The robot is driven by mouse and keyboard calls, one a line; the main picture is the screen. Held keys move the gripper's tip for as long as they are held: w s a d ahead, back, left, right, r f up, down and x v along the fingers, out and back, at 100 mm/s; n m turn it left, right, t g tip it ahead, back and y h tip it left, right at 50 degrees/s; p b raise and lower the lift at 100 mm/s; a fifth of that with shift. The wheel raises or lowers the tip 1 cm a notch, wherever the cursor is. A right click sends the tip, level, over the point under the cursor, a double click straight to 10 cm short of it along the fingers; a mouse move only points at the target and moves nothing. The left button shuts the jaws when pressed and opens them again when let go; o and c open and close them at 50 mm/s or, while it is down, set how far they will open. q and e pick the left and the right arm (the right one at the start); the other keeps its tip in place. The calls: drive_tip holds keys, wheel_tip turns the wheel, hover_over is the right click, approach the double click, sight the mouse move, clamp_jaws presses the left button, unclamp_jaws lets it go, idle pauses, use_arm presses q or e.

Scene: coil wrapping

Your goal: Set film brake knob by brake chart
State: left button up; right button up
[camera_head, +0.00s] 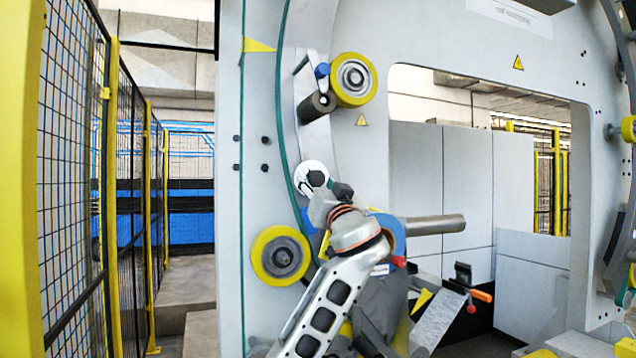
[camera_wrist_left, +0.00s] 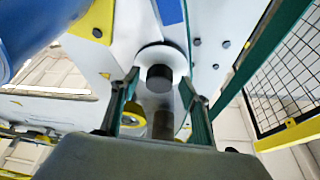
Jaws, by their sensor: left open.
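The film brake knob looks to be the dark round knob (camera_head: 317,178) on a white disc (camera_head: 303,171), on the curved ring of the grey machine. In the left wrist view the knob (camera_wrist_left: 160,77) stands in front of its white disc (camera_wrist_left: 172,53). My left gripper (camera_wrist_left: 160,88) is open, with one finger on each side of the knob. I cannot tell whether the fingers touch it. The gripper also shows at the knob in the head view (camera_head: 328,186). No brake chart can be made out. My right gripper is not in view.
Yellow rollers sit above (camera_head: 353,79) and below (camera_head: 280,256) the knob, near my left arm. A grey bar (camera_head: 435,225) sticks out to the right. A mesh fence (camera_head: 70,150) stands at the left. A sign (camera_head: 510,14) at the top is unreadable.

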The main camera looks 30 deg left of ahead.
use_arm(q)
drive_tip(key=c, duration=1.1)
